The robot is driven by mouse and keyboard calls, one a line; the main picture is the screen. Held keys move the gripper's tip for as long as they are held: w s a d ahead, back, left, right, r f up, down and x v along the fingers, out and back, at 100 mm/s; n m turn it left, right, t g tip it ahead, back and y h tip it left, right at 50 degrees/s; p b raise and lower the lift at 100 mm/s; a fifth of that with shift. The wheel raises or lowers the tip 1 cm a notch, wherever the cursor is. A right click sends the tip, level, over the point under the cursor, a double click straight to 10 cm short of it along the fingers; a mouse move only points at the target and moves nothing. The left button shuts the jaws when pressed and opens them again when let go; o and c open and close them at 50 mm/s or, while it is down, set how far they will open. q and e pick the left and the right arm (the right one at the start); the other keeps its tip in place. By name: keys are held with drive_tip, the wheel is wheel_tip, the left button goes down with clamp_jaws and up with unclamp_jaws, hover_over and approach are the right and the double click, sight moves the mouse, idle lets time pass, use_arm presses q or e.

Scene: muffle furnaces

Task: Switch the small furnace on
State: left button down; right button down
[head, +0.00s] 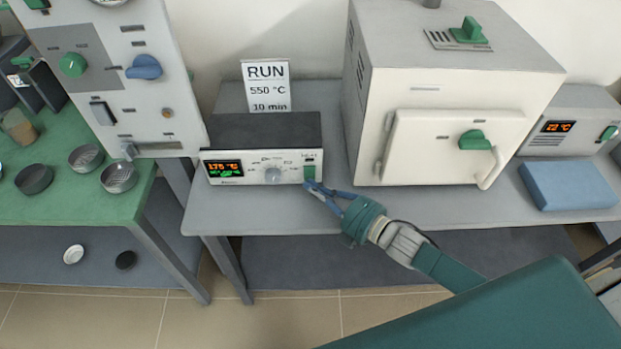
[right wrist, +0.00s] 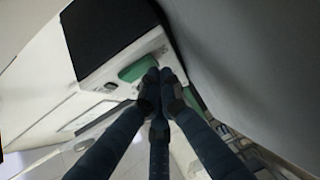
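A low control box (head: 265,165) with a dark top and white front stands on the grey bench. In the right wrist view the fingertips (right wrist: 158,78) meet close to the green switch (right wrist: 138,68); contact is unclear. My left gripper is not seen.
A sign (head: 267,86) behind the box reads RUN, 550 °C, 10 min. Another lit unit (head: 570,122) and a blue slab (head: 568,185) are at the right. A tall panel (head: 125,75) and a green table (head: 75,203) with dishes are at the left.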

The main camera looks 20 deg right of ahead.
idle(0.4)
drive_tip(key=shift+s+a+r+p, duration=0.2)
drive_tip(key=shift+s+p, duration=0.25)
drive_tip(key=shift+s, duration=0.2)
drive_tip(key=shift+s+a, duration=0.1)
drive_tip(key=shift+s, duration=0.25)
drive_tip(key=s, duration=0.1)
drive_tip(key=s+p, duration=0.1)
drive_tip(key=s+a+p, duration=0.1)
drive_tip(key=shift+s+r, duration=0.15)
drive_tip(key=shift+r, duration=0.1)
drive_tip(key=shift+s+a, duration=0.1)
drive_tip(key=shift+s, duration=0.3)
